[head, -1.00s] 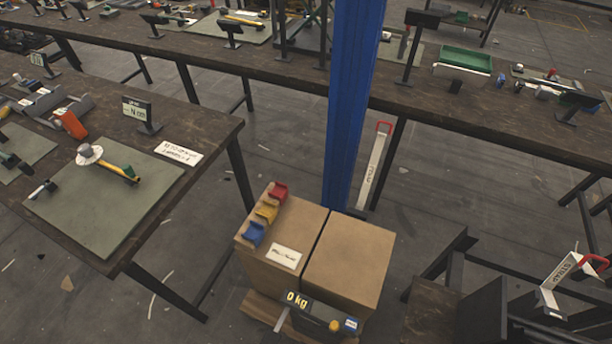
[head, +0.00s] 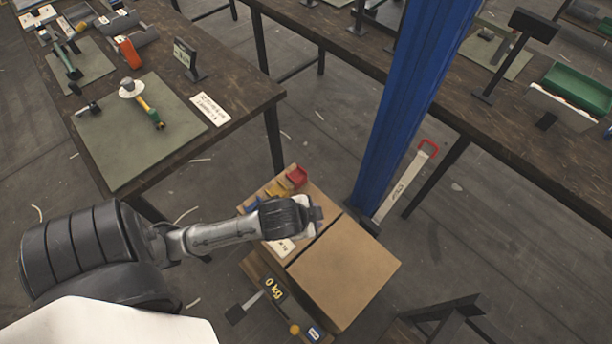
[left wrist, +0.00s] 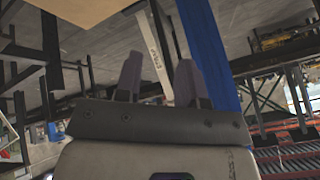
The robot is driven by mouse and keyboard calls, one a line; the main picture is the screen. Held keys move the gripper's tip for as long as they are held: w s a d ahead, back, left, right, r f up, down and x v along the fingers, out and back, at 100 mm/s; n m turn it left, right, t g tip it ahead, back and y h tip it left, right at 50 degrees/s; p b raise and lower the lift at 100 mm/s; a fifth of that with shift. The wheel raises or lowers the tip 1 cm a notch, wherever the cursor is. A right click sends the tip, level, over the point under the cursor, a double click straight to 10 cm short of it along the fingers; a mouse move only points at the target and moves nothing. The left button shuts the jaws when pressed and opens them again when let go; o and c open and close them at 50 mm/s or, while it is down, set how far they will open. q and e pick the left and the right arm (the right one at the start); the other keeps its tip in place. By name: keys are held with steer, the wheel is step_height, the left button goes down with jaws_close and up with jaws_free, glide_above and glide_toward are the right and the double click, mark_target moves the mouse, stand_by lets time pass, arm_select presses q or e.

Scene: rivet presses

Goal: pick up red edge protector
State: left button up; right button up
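The red edge protector (head: 297,175) sits on the far edge of the left cardboard box (head: 315,195) in the head view. The yellow edge protector (head: 279,188) and the blue one (head: 251,204) sit beside it in a row, the blue partly hidden by my arm. My left gripper (head: 318,213) is over the boxes, nearer to me than the red protector and apart from it. In the left wrist view, its two fingers (left wrist: 160,80) stand apart with nothing held between them. No edge protector can be made out in that view. My right gripper is not in view.
A blue post (head: 405,110) rises just behind the boxes. The right cardboard box (head: 345,270) has a bare top. A scale display reading 0 kg (head: 274,288) is in front. Workbenches (head: 245,92) with tools stand at left and behind.

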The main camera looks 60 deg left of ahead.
arm_select(q)
steer(key=w+a+r+m+y, duration=0.2)
steer(key=w+a+r+m, duration=0.1)
steer(key=w+a, duration=0.35)
steer(key=m+g+h+b, duration=0.3)
steer(key=m+g, duration=0.3)
steer(key=m, duration=0.2)
glide_above(291, 178)
step_height(291, 178, down, 13)
steer(key=shift+f, duration=0.1)
step_height(291, 178, down, 4)
steer(key=shift+f+b, duration=0.15)
steer(key=shift+b, duration=1)
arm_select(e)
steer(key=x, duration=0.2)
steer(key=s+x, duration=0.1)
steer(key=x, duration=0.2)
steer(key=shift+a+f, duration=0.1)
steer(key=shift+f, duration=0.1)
arm_select(q)
steer(key=shift+f, duration=0.4)
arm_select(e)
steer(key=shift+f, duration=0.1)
